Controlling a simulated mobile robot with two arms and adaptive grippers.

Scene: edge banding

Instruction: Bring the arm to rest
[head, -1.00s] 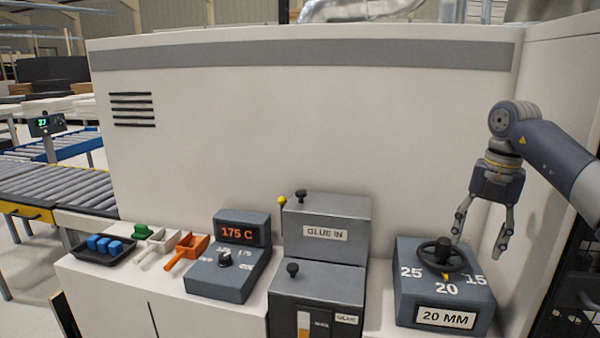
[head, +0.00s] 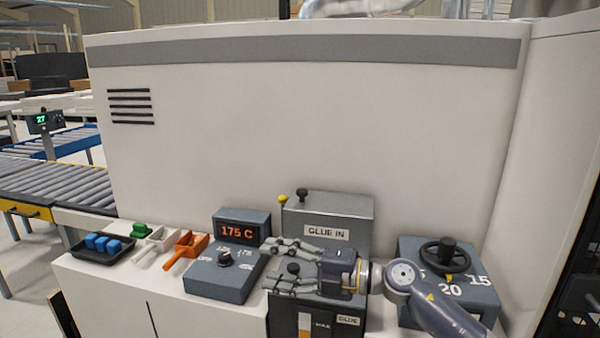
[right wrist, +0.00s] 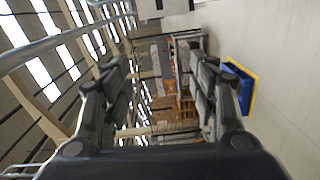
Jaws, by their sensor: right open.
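My right gripper (head: 280,266) is open and empty in the head view. Its fingers point left, in front of the grey glue box (head: 350,208) labelled GLUE IN, and partly hide it. In the right wrist view its two fingers (right wrist: 158,90) stand apart with nothing between them. My right arm comes in from the bottom right and covers part of the thickness dial box (head: 480,300) with its black handwheel (head: 446,254). My left gripper is not in view.
Left of the gripper stand the temperature box (head: 220,280) reading 175 C, an orange scoop (head: 186,247), a white scoop (head: 155,250) and a black tray (head: 90,254) with blue blocks. The white machine wall (head: 300,130) rises behind. A roller conveyor (head: 65,185) lies far left.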

